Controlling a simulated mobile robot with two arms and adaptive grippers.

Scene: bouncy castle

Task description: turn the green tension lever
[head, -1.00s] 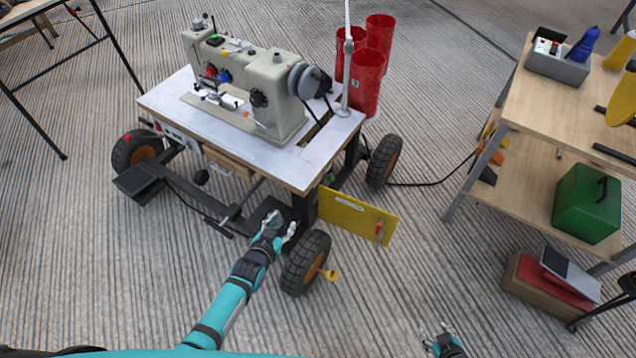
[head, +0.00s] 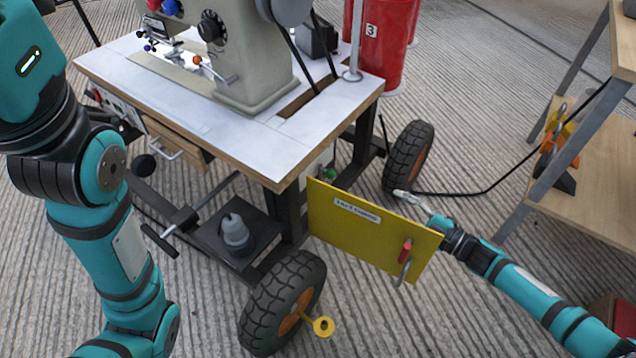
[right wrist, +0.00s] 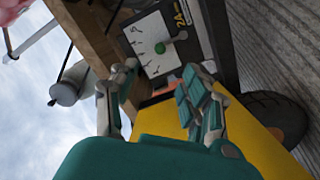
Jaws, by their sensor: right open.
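The green tension lever (head: 330,173) shows in the head view as a small green knob on a pale plate under the tabletop's front right corner, partly behind the yellow panel (head: 345,225). In the right wrist view the green lever (right wrist: 172,46) sits on a white plate (right wrist: 150,40) with dark dial marks, beyond the fingertips. My right gripper (head: 412,198) is at the panel's right edge, right of the lever and apart from it. In the right wrist view its fingers (right wrist: 158,88) are spread and empty. My left arm shows at the left; its gripper is not in view.
The sewing machine (head: 250,60) stands on the white tabletop (head: 200,115). A wheel (head: 285,300) is below the panel, another (head: 408,157) behind it. A black cable (head: 470,193) crosses the floor to a wooden shelf (head: 590,190). Red bins (head: 378,50) stand behind.

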